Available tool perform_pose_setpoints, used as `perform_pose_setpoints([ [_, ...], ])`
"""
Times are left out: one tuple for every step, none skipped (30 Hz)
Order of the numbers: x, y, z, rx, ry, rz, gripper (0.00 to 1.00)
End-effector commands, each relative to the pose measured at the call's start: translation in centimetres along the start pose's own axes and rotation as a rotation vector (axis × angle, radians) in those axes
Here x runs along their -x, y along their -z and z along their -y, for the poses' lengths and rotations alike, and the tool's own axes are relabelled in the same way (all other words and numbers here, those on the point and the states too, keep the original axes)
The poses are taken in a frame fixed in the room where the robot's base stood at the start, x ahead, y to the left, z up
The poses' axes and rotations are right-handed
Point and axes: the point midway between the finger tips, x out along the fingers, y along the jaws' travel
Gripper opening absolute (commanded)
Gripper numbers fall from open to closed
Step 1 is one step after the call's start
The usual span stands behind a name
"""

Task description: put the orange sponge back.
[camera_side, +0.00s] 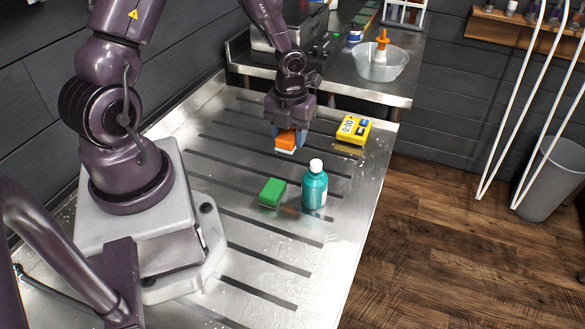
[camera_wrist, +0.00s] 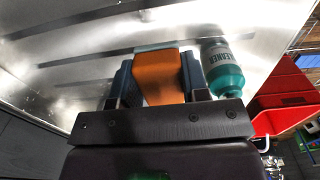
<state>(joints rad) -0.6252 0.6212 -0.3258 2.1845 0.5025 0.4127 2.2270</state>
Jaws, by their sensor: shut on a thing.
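The orange sponge (camera_side: 286,141) has a pale lower layer. My gripper (camera_side: 288,132) points down at the far part of the ribbed steel drainboard (camera_side: 250,225) and is shut on it. In the wrist view, the sponge (camera_wrist: 158,76) sits between the two blue-grey fingers. I cannot tell whether its underside touches the steel.
A green sponge (camera_side: 272,192) and a teal cleaner bottle (camera_side: 314,188) stand nearer on the drainboard. A yellow timer (camera_side: 353,130) lies right of my gripper. Beyond is a raised steel counter with a clear bowl (camera_side: 380,64) holding an orange-handled thing. Bare steel lies at the near end.

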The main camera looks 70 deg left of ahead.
Motion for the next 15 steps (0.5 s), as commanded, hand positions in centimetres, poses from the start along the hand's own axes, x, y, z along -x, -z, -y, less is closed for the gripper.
perform_pose_setpoints([
  [-0.9, 0.4, 0.0, -0.013, 0.002, -0.006, 0.2],
  [-1.4, 0.5, 0.1, -0.019, 0.005, -0.004, 0.2],
  [-2.1, 0.5, 0.1, -0.022, 0.006, -0.003, 0.2],
  [-2.6, 0.4, 0.1, -0.023, 0.007, -0.002, 0.2],
  [-3.1, 0.4, 0.1, -0.023, 0.007, -0.002, 0.2],
  [-3.6, 0.4, 0.2, -0.022, 0.008, 0.0, 0.2],
  [-3.9, 0.3, 0.1, -0.021, 0.008, 0.0, 0.2],
  [-4.1, 0.3, 0.2, -0.021, 0.009, 0.001, 0.2],
  [-4.4, 0.3, 0.2, -0.021, 0.009, 0.001, 0.2],
  [-4.8, 0.3, 0.1, -0.021, 0.008, 0.0, 0.2],
  [-5.2, 0.4, 0.1, -0.021, 0.007, 0.0, 0.2],
  [-5.8, 0.4, 0.2, -0.022, 0.007, -0.001, 0.2],
  [-6.2, 0.4, 0.2, -0.021, 0.007, -0.001, 0.2],
  [-6.7, 0.3, 0.2, -0.021, 0.007, -0.001, 0.2],
  [-7.2, 0.3, 0.2, -0.021, 0.008, 0.0, 0.2],
])
